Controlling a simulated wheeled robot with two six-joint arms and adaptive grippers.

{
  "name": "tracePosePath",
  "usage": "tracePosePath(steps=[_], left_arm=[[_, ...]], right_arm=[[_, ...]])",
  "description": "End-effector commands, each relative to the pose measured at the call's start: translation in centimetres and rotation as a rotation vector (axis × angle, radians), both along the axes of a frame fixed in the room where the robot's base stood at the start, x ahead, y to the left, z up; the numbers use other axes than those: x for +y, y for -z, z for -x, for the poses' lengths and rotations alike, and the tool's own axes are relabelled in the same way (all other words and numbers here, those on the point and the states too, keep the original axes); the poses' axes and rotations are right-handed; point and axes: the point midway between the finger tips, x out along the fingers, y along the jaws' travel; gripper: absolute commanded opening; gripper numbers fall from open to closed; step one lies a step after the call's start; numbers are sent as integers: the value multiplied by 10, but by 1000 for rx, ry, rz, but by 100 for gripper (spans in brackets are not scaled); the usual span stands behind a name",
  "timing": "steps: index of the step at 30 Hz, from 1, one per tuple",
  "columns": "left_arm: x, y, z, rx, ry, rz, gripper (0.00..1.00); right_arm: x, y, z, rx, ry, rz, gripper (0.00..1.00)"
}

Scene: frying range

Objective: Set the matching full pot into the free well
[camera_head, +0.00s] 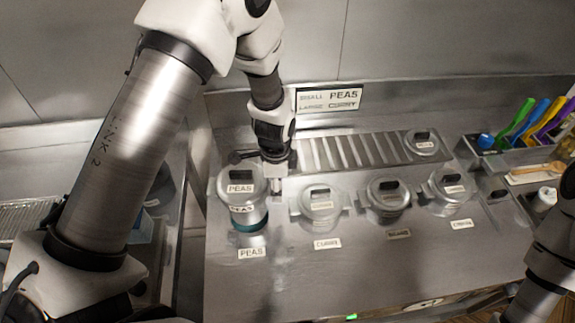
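A metal pot with a lid labelled PEAS (243,208) stands at the left end of the counter's row of wells. Its PEAS body label and a teal band show above the counter, so it sits higher than the neighbouring pots. A PEAS label (250,253) is on the counter in front of it. My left gripper (277,188) points down at the pot's right side, by its rim. Whether its fingers are closed on the pot is too small to tell. The well under the pot is hidden. My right gripper is out of view; only its arm shows at lower right.
Lidded pots sit sunk in wells to the right: a left one (321,204), a middle one (388,194) and a right one (449,187).

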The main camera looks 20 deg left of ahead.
Motion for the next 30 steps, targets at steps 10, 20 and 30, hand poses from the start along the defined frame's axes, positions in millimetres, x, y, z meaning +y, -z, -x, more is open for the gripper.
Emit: tracePosePath(steps=[10, 20, 30], left_arm=[[0, 14, 0, -1, 0, 0, 8], [0, 45, 0, -1, 0, 0, 8], [0, 76, 0, -1, 0, 0, 8]], right_arm=[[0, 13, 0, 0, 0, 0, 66], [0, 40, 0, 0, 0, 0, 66], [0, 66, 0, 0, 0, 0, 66]])
